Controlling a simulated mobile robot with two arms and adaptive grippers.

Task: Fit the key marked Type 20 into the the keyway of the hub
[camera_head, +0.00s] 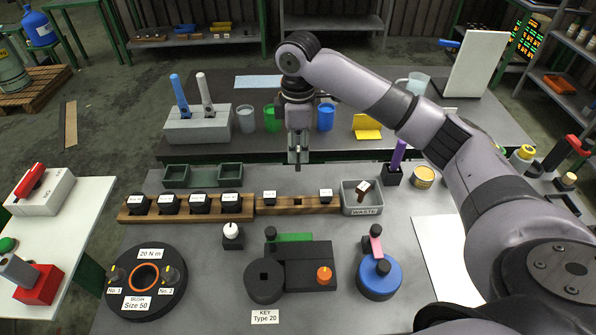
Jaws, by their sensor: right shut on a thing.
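My right gripper (298,154) hangs pointing down above the middle of the wooden key rack (283,207). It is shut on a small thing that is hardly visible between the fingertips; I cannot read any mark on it. The rack below shows an empty middle slot between two labelled dark keys, one left (270,196) and one right (326,194). A card reading "KEY Type 20" (265,317) lies at the front, before a dark round part with a square hole (265,280). A black disc with an orange ring (129,287) stands at the left, labelled "BUSH Size 50". I cannot tell which is the hub.
A wooden rack with several black bushes (185,216) stands left of the key rack. A grey waste bin (361,209) stands right of it. A blue disc (378,280) with a pink-topped part is at the front right. My right arm spans the right side.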

